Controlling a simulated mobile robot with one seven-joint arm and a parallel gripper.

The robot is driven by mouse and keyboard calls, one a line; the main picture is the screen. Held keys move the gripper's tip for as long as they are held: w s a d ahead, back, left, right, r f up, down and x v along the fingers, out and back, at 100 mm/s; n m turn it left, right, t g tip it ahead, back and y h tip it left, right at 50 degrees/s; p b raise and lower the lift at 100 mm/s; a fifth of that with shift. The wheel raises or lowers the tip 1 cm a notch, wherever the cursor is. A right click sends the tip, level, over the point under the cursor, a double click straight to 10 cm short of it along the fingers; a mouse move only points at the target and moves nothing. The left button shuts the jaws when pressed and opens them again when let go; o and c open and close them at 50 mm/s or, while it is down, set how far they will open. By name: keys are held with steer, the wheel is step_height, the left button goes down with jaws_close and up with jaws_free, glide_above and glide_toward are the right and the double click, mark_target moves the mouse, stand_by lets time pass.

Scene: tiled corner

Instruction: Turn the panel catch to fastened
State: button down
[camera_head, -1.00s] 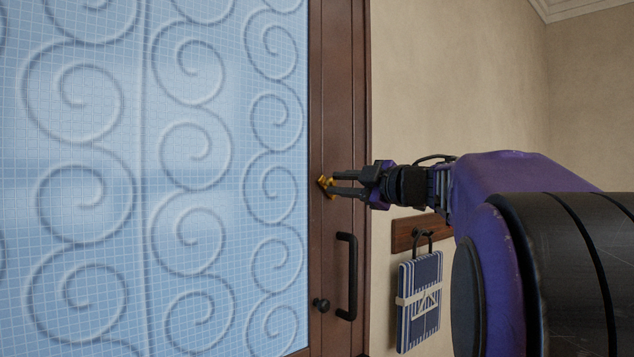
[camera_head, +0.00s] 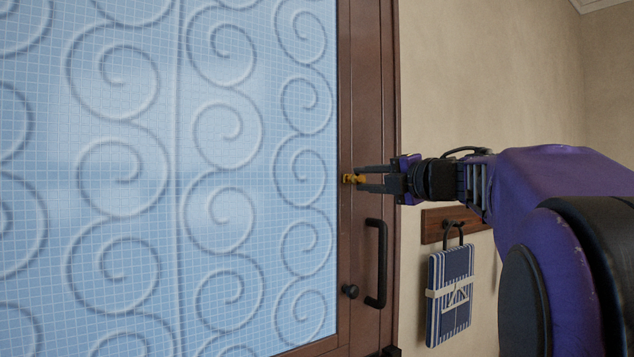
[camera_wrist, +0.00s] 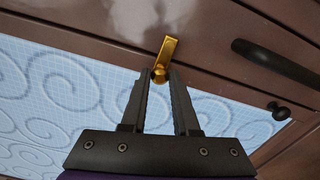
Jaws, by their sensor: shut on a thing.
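The panel (camera_head: 210,150) is a blue tiled sheet with raised scrolls in a dark brown wooden frame (camera_head: 365,130). The panel catch (camera_head: 348,179) is a small brass piece on the frame's right upright, above the black handle. In the wrist view the catch (camera_wrist: 168,50) shows as a short brass lever with a rounded knob at its near end. My gripper (camera_head: 357,178) comes from the right, its two black fingers closed on the catch. In the wrist view my gripper's fingertips (camera_wrist: 160,76) sit on either side of the knob.
A black bar handle (camera_head: 377,265) and a round black knob (camera_head: 350,291) stand out from the frame below the catch. A striped blue bundle (camera_head: 450,297) hangs from a wooden hook rail (camera_head: 452,224) on the beige wall, below my arm.

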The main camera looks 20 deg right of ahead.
steer(key=shift+f+n, duration=0.1)
steer(key=shift+n, duration=0.2)
steer(key=c, duration=0.7)
jaws_free()
steer(key=shift+o, duration=0.2)
